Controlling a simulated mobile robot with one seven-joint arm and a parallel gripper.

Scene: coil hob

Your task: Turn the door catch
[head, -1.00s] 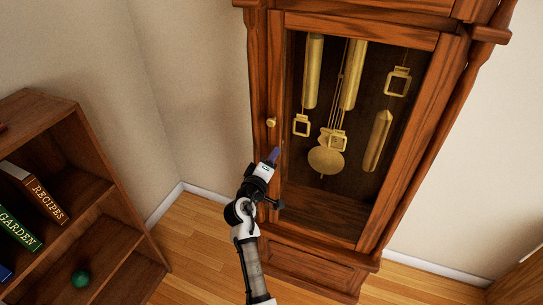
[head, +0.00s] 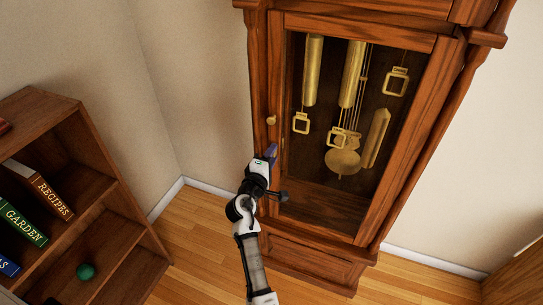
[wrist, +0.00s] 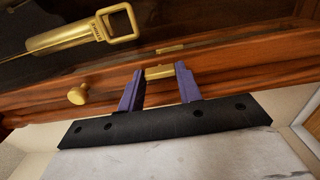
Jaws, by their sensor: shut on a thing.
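The tall wooden clock case (head: 262,60) has a glazed door with a round brass knob (head: 271,120) on its left stile; the knob also shows in the wrist view (wrist: 78,95). In the wrist view a small brass door catch (wrist: 159,72) sits on the door's edge, between the purple fingers of my gripper (wrist: 159,82). My gripper is shut on the catch. In the head view my gripper (head: 271,152) is at the left stile below the knob, and the catch cannot be made out there. The door looks closed.
Brass weights (head: 313,70) and a pendulum (head: 343,162) hang behind the glass. A bookcase (head: 125,190) with books and a green ball (head: 86,271) stands at the left. Open wooden floor (head: 195,240) lies between bookcase and clock.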

